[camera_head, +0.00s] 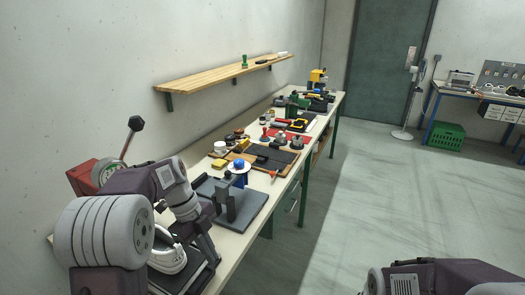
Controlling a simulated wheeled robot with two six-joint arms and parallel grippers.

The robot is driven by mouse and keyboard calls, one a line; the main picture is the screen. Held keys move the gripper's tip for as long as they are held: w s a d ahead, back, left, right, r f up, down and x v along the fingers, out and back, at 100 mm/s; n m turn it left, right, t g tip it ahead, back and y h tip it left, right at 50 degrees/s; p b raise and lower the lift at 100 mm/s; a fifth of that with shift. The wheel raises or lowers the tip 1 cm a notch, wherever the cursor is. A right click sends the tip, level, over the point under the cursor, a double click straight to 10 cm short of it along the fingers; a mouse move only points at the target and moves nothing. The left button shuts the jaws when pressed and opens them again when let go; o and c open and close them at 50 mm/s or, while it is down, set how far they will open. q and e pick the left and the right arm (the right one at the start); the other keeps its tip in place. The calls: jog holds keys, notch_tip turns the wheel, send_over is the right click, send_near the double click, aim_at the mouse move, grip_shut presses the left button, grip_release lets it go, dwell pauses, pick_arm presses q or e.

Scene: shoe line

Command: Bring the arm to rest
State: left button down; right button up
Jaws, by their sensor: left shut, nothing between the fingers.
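My left arm comes in from the left, over the near end of the long workbench (228,265). It bends down at the wrist, and my left gripper (200,262) is low at the near end of the bench. It is shut and empty; its fingertips are hard to make out at this angle. Part of my right arm shows at the bottom right edge, and its gripper is out of the picture.
A grey fixture with an upright post (230,200) stands close beside my left gripper. Tools and dark mats crowd the bench beyond it. A wooden shelf (215,76) hangs on the wall. A green crate (446,137) sits under another table; the floor on the right is clear.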

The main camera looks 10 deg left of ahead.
pick_arm(q)
jog(key=s+d+f+n+y, duration=0.2)
jog(key=s+d+f+n, duration=0.15)
jog(key=s, duration=0.55)
notch_tip(320, 180, down, 6)
jog(key=s+a+n+t+y, duration=0.1)
jog(key=s+a+n+t, duration=0.1)
jog(key=n, duration=1.7)
jog(key=shift+s+r+t+y, duration=0.15)
jog(key=shift+s+t+y, duration=0.15)
jog(key=shift+s, duration=0.05)
jog(key=shift+d, duration=0.1)
